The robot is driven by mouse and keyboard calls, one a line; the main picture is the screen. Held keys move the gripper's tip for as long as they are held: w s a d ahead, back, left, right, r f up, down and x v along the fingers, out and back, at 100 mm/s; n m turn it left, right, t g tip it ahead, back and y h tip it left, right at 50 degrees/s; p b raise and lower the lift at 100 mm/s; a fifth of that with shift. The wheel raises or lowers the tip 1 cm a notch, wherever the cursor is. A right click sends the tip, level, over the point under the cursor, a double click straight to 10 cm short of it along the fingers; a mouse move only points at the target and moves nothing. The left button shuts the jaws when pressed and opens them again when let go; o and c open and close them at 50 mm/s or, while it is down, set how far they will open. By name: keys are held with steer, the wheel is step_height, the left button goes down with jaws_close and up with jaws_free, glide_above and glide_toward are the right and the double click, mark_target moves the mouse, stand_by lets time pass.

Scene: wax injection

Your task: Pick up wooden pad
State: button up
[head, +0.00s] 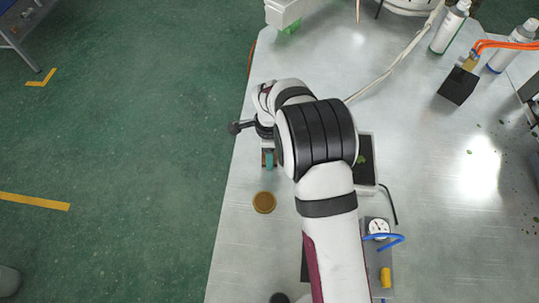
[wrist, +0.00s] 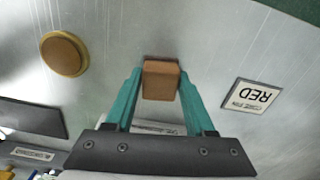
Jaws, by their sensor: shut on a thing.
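The wooden pad (wrist: 161,80) is a small brown block in the wrist view, between the teal fingertips of my gripper (wrist: 160,82). Both fingers touch its sides, and my gripper is shut on it. The pad is over the metal table; I cannot tell whether it touches the surface. In the head view my gripper (head: 268,160) is at the table's left part, and my own arm hides most of it and of the pad.
A round brown disc (head: 264,202) lies on the metal table (head: 250,245) near my gripper. A white card marked RED (wrist: 251,95) lies right of the pad in the wrist view. A gauge (head: 378,228) and bottles (head: 449,28) stand to the right.

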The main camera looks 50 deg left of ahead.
jaws_close()
steer(key=shift+r, duration=0.1)
steer(key=shift+r, duration=0.25)
steer(key=r, duration=0.4)
steer(key=shift+w+d, duration=0.25)
steer(key=shift+d, duration=0.05)
steer(key=w+d+r, duration=0.5)
steer(key=d+r, duration=0.1)
steer(key=d, duration=0.3)
steer(key=shift+w+d+r, duration=0.2)
steer(key=shift+w, duration=0.15)
